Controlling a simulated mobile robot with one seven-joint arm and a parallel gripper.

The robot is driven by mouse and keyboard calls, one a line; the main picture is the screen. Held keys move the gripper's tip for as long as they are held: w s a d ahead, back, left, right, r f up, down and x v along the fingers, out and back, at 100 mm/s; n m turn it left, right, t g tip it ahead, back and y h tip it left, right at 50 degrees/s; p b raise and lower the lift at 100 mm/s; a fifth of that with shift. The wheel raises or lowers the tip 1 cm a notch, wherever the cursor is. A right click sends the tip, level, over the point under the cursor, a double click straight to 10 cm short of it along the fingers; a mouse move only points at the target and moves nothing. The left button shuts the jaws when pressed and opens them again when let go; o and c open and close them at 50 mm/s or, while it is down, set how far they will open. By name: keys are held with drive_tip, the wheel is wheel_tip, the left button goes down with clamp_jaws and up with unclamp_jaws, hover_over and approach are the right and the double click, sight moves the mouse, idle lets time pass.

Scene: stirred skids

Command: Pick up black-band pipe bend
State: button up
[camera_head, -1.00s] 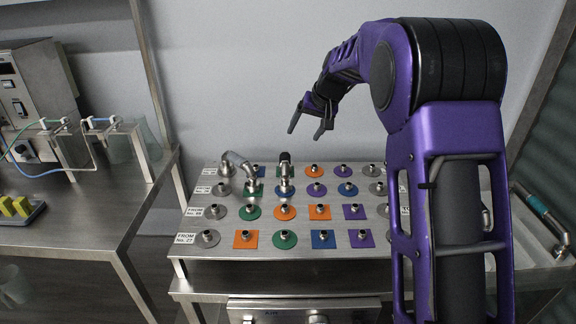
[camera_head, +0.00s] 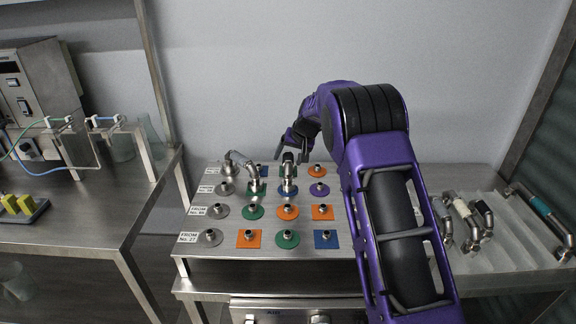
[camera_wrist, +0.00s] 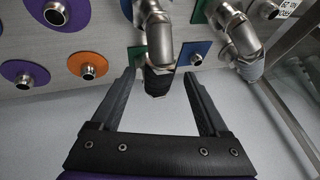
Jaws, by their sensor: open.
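The black-band pipe bend (camera_head: 288,177) is a metal bend standing on the panel, with a dark band at its upper end. In the wrist view its silver body (camera_wrist: 158,40) comes down from the top, and the black band (camera_wrist: 158,82) lies between my two fingertips. My gripper (camera_head: 290,153) is open above the back of the panel, by the banded end. In the wrist view my open gripper (camera_wrist: 159,76) has a visible gap on each side of the band. I cannot tell how deep the band sits between the fingers.
A second, grey-ended pipe bend (camera_head: 240,168) stands just left; it shows close on the right of the wrist view (camera_wrist: 238,38). The panel (camera_head: 225,246) carries several coloured plates with short fittings. A tray (camera_head: 500,262) at right holds several pipe pieces. A wall stands behind.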

drive_tip(key=shift+x, duration=0.8)
drive_tip(key=shift+d, duration=0.1)
drive_tip(key=shift+c, duration=0.3)
clamp_jaws()
drive_tip(key=shift+r, duration=0.1)
